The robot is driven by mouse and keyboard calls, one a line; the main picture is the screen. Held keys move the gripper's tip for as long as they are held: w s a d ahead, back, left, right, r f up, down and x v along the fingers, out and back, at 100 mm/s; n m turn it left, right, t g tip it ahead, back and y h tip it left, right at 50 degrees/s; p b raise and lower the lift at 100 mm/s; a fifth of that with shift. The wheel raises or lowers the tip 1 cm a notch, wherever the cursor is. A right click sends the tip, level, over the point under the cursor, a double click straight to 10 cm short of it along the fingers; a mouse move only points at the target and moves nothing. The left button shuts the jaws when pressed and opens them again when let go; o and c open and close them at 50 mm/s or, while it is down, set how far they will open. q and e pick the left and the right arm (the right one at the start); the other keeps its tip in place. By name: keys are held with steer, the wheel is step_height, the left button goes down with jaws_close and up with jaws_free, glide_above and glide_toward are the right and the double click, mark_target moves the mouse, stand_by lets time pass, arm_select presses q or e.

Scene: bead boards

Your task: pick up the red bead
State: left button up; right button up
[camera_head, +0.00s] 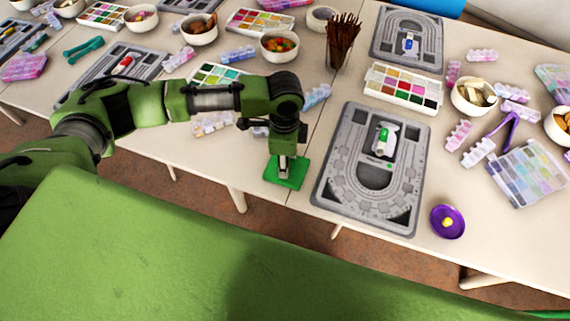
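I cannot make out a red bead for certain. My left gripper (283,172) points down over a small green square mat (294,180) at the table's front edge. Its fingers hide part of the mat, and anything between or under them is hidden. The fingers look small and close together, and I cannot tell whether they are shut. A red item (125,61) lies on the grey bead board (149,67) at the left, partly behind my arm; it looks more like a spool than a bead. My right gripper is not in view.
A grey bead board (330,190) with a green-and-white spool lies right of the mat. A purple dish (437,232) holds a yellow piece (447,222). A paint palette (379,98), a cup of brown sticks (340,55) and several bowls stand behind. Bare table lies left of the mat.

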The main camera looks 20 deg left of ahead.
arm_select(q)
steer(key=c, duration=0.5)
step_height(320, 180, up, 10)
steer(key=shift+r+b, duration=0.1)
steer(key=shift+b, duration=0.25)
